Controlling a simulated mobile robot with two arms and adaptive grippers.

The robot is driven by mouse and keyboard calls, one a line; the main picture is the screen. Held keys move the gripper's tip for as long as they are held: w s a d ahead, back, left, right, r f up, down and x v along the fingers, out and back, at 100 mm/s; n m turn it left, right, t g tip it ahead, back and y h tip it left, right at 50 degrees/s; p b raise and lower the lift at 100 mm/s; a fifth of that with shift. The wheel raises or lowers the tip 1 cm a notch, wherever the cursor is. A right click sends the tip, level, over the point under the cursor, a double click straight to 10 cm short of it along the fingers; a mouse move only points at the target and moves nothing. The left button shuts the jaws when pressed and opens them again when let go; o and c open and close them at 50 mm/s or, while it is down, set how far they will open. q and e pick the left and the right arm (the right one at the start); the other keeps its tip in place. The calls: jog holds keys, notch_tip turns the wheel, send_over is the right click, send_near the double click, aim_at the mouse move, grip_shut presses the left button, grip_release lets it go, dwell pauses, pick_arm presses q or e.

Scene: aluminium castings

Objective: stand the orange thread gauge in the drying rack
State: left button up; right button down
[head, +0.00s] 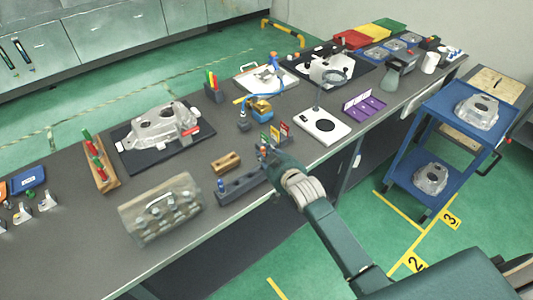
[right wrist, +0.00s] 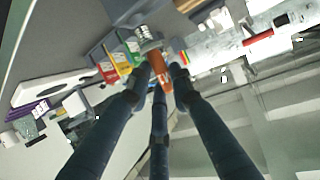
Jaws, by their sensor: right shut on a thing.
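My right gripper (head: 270,155) is over the far end of a long grey block rack (head: 241,187), near the table's front edge. In the right wrist view its fingers (right wrist: 160,78) are shut on the orange thread gauge (right wrist: 163,73). A silvery end (right wrist: 148,36) shows beyond the orange part, close to a grey surface; I cannot tell whether it touches or sits in it. In the head view the gauge is hidden by the gripper. The grey block, which seems to be the drying rack, has a blue-topped piece (head: 221,185) at its near end. My left gripper is not in view.
Green, yellow and red cards (head: 275,134) stand right behind my right gripper. A wooden block (head: 226,162) lies left of it. A clear-covered case (head: 160,209) stands at front left. A white plate (head: 322,126) lies to the right. Bare table shows between them.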

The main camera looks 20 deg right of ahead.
jog(key=shift+p, duration=0.45)
dwell(0.7)
jog(key=shift+f+b, duration=1.25)
jog(key=shift+f, duration=0.6)
jog(key=c, duration=1.5)
grip_release()
jog(key=shift+o, duration=0.2)
jog(key=shift+s, duration=0.15)
jog(key=a+v, duration=0.1)
jog(key=v, duration=1)
jog(key=shift+s+d+r, duration=0.15)
jog(key=shift+s+d, duration=0.2)
jog(key=shift+d, duration=0.15)
